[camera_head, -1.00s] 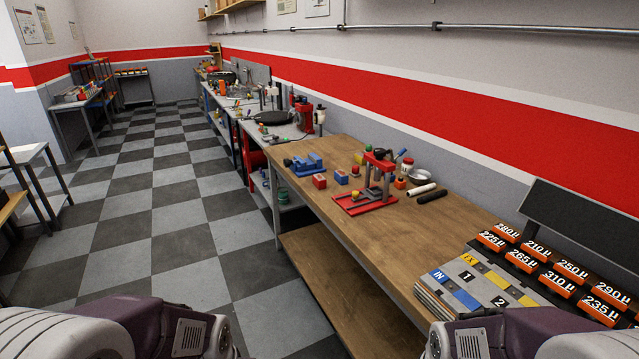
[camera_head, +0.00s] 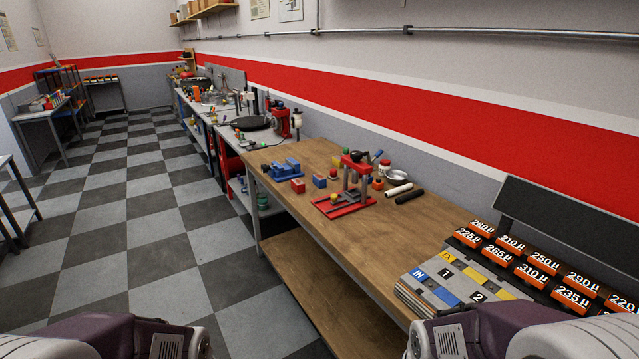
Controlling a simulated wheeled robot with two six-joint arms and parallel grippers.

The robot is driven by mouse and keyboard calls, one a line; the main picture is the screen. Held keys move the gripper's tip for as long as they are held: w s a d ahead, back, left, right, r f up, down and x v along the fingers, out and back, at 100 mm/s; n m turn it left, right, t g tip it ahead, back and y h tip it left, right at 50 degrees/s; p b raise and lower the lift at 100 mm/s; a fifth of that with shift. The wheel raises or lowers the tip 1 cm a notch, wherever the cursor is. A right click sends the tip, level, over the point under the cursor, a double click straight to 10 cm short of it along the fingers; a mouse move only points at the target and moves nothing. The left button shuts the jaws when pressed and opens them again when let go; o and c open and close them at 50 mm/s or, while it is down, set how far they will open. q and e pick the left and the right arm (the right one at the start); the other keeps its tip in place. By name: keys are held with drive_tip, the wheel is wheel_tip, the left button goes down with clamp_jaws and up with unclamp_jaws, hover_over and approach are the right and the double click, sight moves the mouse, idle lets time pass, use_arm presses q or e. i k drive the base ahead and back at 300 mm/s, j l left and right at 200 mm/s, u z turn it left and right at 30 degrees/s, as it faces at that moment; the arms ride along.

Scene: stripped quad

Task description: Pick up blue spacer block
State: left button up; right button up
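A small blue block (camera_head: 319,182) with a reddish face lies on the wooden workbench (camera_head: 285,220). It is between a red block (camera_head: 298,187) on its left and a red press-like fixture (camera_head: 343,204) on its right. A larger blue vise-like piece (camera_head: 283,168) sits behind the red block. The blocks are small in view, so I cannot tell for certain that the small blue one is the spacer block. Only parts of my two arms show at the bottom corners. Both grippers are out of view, and no gripper is near the blocks.
Checkered floor (camera_head: 160,240) is open on the left.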

sight(318, 180)
drive_tip(key=i+j+u, duration=0.5)
drive_tip(key=i, duration=0.3)
drive_tip(key=i+j+u, duration=0.25)
drive_tip(key=i, duration=0.2)
drive_tip(key=i+u, duration=0.2)
drive_tip(key=i, duration=0.2)
drive_tip(key=i+z, duration=0.1)
drive_tip(key=i, duration=0.5)
drive_tip(key=i+j+z, duration=0.15)
drive_tip(key=i, duration=0.45)
drive_tip(key=i+j+z, duration=0.1)
drive_tip(key=i+j, duration=0.15)
drive_tip(key=i, duration=0.4)
drive_tip(key=i+z, duration=0.2)
drive_tip(key=z, duration=0.25)
drive_tip(key=i+j+z, duration=0.1)
drive_tip(key=z, duration=0.3)
drive_tip(key=i+j+z, duration=0.2)
drive_tip(key=z, duration=0.25)
drive_tip(key=i+j+z, duration=0.2)
drive_tip(key=z, duration=0.25)
drive_tip(key=i+j+z, duration=0.15)
drive_tip(key=j+z, duration=0.4)
drive_tip(key=z, duration=0.3)
drive_tip(key=i+j+z, duration=0.15)
drive_tip(key=z, duration=0.2)
drive_tip(key=i+j+z, duration=0.1)
drive_tip(key=j+z, duration=0.2)
drive_tip(key=j, duration=0.1)
